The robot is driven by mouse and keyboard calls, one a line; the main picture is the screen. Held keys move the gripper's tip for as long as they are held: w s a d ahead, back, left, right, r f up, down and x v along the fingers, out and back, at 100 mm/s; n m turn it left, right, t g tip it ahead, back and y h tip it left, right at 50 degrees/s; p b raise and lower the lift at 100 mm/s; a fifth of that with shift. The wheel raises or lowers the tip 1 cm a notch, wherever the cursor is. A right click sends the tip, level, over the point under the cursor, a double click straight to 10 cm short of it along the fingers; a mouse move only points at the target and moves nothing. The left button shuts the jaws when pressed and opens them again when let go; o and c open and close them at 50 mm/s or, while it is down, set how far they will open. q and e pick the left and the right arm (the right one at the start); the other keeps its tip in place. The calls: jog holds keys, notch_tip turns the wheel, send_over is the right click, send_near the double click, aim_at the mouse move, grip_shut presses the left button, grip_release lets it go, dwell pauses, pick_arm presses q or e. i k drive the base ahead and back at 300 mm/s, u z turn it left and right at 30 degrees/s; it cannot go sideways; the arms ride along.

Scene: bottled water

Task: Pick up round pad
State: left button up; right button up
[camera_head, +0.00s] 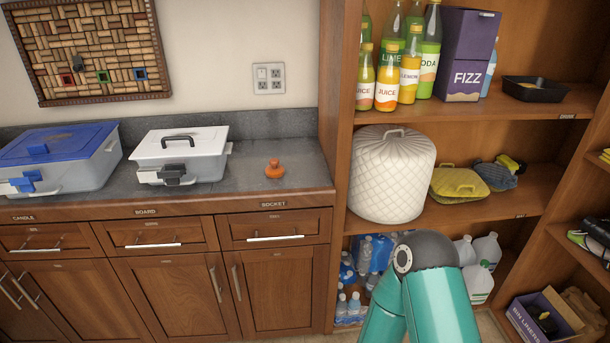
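No thing is plainly marked as the round pad. The roundest padded thing is a white quilted drum-shaped object (393,178) with a small top handle, upright on the middle shelf at its left end. Right of it on that shelf lies a yellow quilted pad (457,184) with a handle loop. A blue-grey and yellow padded item (494,176) lies further right. A teal arm of mine rises at the bottom, its dark elbow joint in front of the lower shelf, below the white object. Neither gripper shows in the view.
The brown shelf unit (340,120) holds juice bottles (388,80), a purple FIZZ box (466,55) and a black tray (535,90) above. Bottled water and jugs (480,284) stand below. Left, the counter (250,150) carries two lidded bins and an orange knob-like object (275,169).

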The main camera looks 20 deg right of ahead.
aim_at(274, 170)
jog(key=u, duration=0.3)
jog(key=i, duration=1.1)
jog(key=z, duration=0.2)
